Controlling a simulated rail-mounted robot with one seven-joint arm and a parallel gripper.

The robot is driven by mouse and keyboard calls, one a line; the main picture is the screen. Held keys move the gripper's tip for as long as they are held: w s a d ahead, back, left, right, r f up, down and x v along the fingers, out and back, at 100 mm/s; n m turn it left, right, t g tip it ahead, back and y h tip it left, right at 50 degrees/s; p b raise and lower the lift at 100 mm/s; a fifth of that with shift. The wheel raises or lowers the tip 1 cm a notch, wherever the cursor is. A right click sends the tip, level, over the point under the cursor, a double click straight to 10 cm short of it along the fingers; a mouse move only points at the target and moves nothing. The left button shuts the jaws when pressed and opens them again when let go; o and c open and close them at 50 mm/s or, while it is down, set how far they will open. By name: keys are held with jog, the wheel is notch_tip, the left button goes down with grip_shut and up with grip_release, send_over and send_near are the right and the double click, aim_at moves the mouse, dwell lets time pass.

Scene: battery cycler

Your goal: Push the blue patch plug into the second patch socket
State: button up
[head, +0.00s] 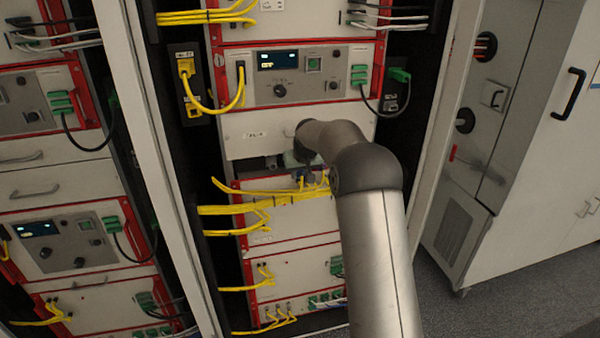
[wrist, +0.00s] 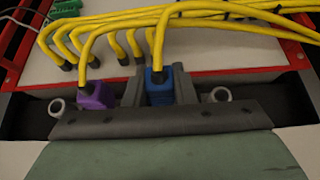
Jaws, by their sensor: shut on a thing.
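The blue patch plug (wrist: 159,88) is in the middle of the wrist view, with a yellow cable rising from its back. My gripper (wrist: 158,92) is shut on it, one grey finger on each side. A purple plug (wrist: 95,97) with its own yellow cable is to the left, apart from my gripper. A dark grey bar (wrist: 160,122) with small dark holes crosses in front and hides the plugs' lower ends. I cannot tell whether the blue plug is in a socket. In the head view my arm mostly hides the gripper and plug.
Yellow cables (wrist: 190,15) arch close above the plug. Two light rings (wrist: 57,107) (wrist: 221,95) flank the plugs. A green surface (wrist: 160,157) fills the front. In the head view, rack units with red frames (head: 290,265) stand around the arm, and a grey cabinet (head: 520,150) is to the right.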

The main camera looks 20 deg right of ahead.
jog(key=shift+w+p, duration=0.6)
jog(key=shift+w, duration=0.2)
dwell(0.4)
jog(key=o, duration=0.8)
jog(key=shift+o, duration=0.2)
jog(key=shift+s, duration=0.1)
jog(key=b+v, duration=0.4)
jog(key=v, duration=1.3)
jog(key=s+a+f+g, duration=0.1)
jog(key=s+f, duration=0.4)
jog(key=s, duration=0.9)
jog(key=s+a+f+g, duration=0.2)
jog(key=s+a+f, duration=0.2)
jog(key=s, duration=1.1)
jog(key=s+a+f+g, duration=0.2)
jog(key=s+f, duration=0.5)
jog(key=s, duration=0.8)
jog(key=shift+a, duration=0.3)
